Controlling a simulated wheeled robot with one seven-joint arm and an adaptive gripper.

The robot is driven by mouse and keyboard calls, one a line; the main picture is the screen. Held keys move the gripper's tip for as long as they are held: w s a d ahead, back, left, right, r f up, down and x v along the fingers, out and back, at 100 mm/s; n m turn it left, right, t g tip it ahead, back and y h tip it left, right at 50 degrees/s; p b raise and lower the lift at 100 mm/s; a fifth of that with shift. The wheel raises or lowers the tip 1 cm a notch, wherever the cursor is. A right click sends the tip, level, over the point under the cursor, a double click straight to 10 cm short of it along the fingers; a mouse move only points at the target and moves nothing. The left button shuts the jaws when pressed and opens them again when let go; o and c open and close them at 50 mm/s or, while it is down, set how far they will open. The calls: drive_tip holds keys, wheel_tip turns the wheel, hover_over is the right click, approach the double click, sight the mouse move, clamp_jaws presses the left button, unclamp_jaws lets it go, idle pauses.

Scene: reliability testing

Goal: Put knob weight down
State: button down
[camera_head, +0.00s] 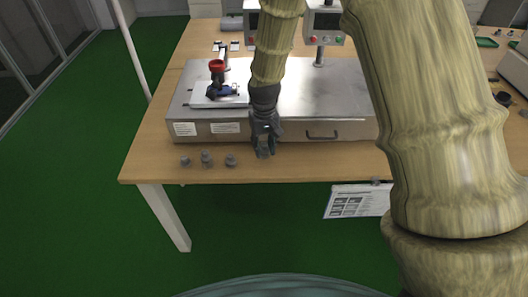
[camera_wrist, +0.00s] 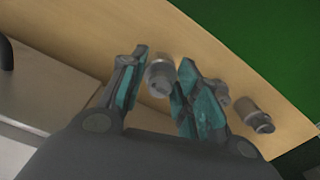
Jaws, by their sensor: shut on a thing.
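My gripper (camera_head: 264,150) is low over the front strip of the table, just before the metal box. In the wrist view, its teal-padded fingers (camera_wrist: 164,68) are shut on a grey knob weight (camera_wrist: 159,78). In the head view the fingers mostly hide this weight, and I cannot tell whether it touches the table. Other grey knob weights stand left of my gripper: a near one (camera_head: 230,160), a taller one (camera_head: 206,158) and a far left one (camera_head: 185,161). Two weights also show right of the fingers in the wrist view, one partly covered (camera_wrist: 252,115).
The metal box (camera_head: 330,98) with a front handle stands right behind my gripper. A red-topped device (camera_head: 217,70) sits on its left part. The wooden table's front edge (camera_head: 290,179) is close. Bare tabletop lies right of my gripper. A paper sheet (camera_head: 357,201) hangs below the edge.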

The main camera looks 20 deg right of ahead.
sight(264, 153)
drive_tip(key=shift+f+p, duration=0.35)
drive_tip(key=shift+f, duration=1.3)
drive_tip(key=shift+f, duration=0.15)
drive_tip(key=c, duration=1)
unclamp_jaws()
drive_tip(key=shift+c, duration=0.2)
wheel_tip(264, 153, up, 12)
drive_tip(key=shift+r+b, duration=0.15)
drive_tip(key=shift+b, duration=0.7)
